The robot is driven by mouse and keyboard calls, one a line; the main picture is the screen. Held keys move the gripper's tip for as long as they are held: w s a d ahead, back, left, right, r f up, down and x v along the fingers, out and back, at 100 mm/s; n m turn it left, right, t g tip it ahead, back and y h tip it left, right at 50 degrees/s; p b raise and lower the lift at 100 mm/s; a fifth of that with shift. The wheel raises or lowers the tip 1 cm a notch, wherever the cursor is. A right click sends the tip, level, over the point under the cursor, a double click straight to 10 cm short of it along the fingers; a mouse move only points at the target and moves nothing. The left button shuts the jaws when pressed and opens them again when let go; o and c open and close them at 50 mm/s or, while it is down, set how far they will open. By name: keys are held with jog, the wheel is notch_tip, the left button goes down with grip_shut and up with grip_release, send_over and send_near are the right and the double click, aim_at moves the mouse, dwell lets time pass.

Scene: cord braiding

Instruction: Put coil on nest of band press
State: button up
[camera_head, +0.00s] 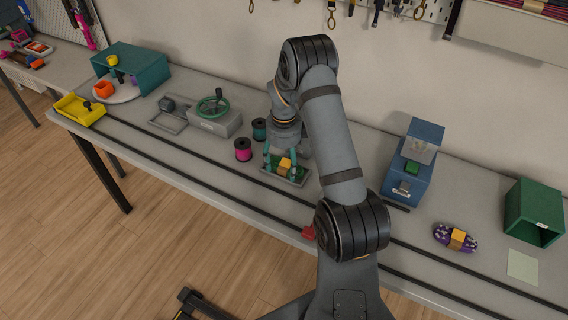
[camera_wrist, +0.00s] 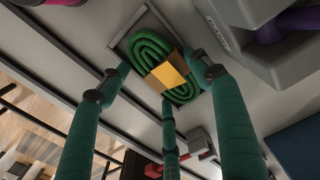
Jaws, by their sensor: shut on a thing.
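The coil (camera_wrist: 150,55) is green cord wound in an oval, with a yellow-orange band across its middle. It lies at a shallow grey tray (camera_wrist: 117,42); I cannot tell whether it still touches the tray's floor. My gripper (camera_wrist: 165,80) has green fingers closed around the coil's sides. In the head view the coil (camera_head: 285,164) shows between the fingers of my gripper (camera_head: 283,158), pointing down.
Pink (camera_head: 243,150) and teal (camera_head: 259,129) spools stand close left of my gripper. A purple coil with an orange band (camera_head: 456,238) and a green open box (camera_head: 534,211) are at the right. A red item (camera_head: 308,232) lies near the front edge, beside my arm.

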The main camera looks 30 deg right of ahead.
aim_at(284, 167)
jog(key=shift+f+b, duration=0.2)
jog(key=shift+b, duration=0.1)
jog(key=o, duration=1.4)
jog(key=shift+r, duration=0.1)
jog(key=shift+c, duration=0.2)
notch_tip(284, 167, up, 12)
jog(key=shift+r, duration=0.15)
